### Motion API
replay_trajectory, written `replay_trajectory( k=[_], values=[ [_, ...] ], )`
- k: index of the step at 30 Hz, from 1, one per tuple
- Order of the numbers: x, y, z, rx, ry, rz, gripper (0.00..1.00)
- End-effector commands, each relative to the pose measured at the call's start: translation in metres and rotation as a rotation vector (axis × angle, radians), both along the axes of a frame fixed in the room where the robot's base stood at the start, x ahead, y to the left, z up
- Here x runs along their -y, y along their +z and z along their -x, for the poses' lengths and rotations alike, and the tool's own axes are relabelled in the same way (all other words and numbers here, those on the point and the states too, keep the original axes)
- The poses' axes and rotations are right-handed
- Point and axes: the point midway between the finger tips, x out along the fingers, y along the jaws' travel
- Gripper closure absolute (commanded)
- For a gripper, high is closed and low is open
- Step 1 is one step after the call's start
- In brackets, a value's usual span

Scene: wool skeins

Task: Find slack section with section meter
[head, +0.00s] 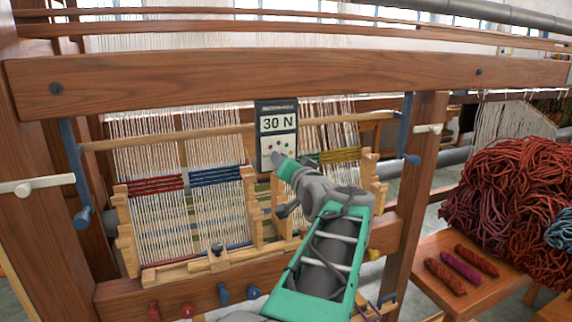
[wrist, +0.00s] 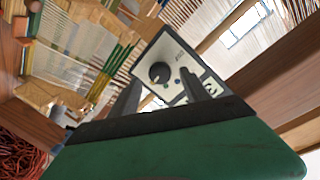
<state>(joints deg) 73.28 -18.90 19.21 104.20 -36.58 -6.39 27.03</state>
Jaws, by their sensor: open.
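The section meter (head: 278,120) is a dark-framed box reading 30 N, upright in front of the loom's warp. In the wrist view its pale face with a dark knob (wrist: 178,62) lies just beyond my fingers. My gripper (head: 281,162) is at the meter's lower edge; in the wrist view its fingers (wrist: 161,78) are apart. I cannot tell whether they touch the meter. The warp sections carry coloured bands: red (head: 156,186), blue (head: 216,175), green (head: 306,158) and yellow (head: 341,155). The meter and my arm partly hide the middle sections.
A thick wooden beam (head: 200,85) crosses above the warp. Wooden pegged posts (head: 126,230) stand between sections. A loom upright (head: 421,170) stands right of the warp. A bench (head: 430,255) with small skeins and a heap of red wool (head: 510,195) are at right.

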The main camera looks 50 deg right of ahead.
Motion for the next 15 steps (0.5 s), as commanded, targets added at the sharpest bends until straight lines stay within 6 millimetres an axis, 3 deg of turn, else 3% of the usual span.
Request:
replay_trajectory(
  k=[6, 15],
  values=[
    [-0.024, 0.003, 0.036, 0.002, -0.005, 0.003, 0.45],
    [-0.031, 0.004, 0.043, 0.000, -0.001, 0.000, 0.45]
  ],
)
